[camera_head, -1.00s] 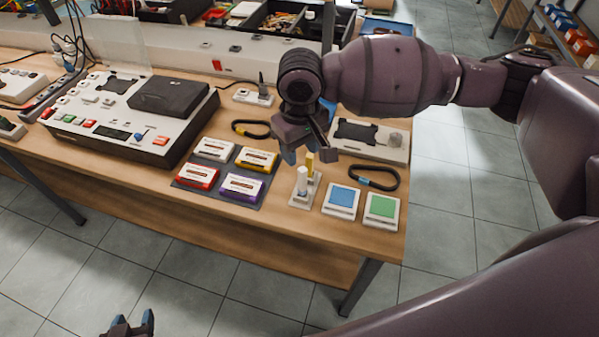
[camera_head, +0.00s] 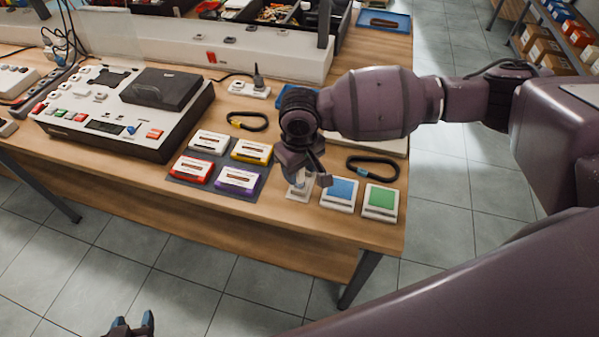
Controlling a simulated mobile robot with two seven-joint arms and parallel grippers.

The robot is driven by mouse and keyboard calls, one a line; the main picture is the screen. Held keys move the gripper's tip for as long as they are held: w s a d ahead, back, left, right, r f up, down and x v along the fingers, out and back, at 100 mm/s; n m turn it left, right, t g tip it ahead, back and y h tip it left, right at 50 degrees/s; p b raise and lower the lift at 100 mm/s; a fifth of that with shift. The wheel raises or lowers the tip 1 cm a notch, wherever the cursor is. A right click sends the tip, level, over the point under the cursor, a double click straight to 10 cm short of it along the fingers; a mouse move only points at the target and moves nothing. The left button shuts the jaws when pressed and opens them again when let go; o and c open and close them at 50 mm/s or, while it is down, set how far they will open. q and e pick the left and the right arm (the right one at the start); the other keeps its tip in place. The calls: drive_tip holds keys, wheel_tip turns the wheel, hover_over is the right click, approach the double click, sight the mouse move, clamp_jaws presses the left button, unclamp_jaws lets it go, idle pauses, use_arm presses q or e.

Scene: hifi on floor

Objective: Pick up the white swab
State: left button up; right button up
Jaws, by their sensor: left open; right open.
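The white swab (camera_head: 300,181) stands in a small light holder (camera_head: 298,195) near the front edge of the table. Only its lower part shows in the head view; my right gripper hides the rest. My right gripper (camera_head: 304,176) is open and low over the holder, with its fingers around or just beside the swab; I cannot tell whether they touch it. The yellow swab behind it is hidden by the gripper. My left gripper (camera_head: 133,326) is open and empty at the bottom left, over the floor, away from the table.
A blue pad (camera_head: 339,193) and a green pad (camera_head: 381,201) lie just right of the holder. Several cassettes (camera_head: 238,180) lie to its left on a dark mat. Black looped straps (camera_head: 372,168) lie behind, and a large console (camera_head: 120,112) stands at the left.

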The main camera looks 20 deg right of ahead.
drive_tip(key=shift+c, duration=0.5)
clamp_jaws()
drive_tip(key=shift+r, duration=0.15)
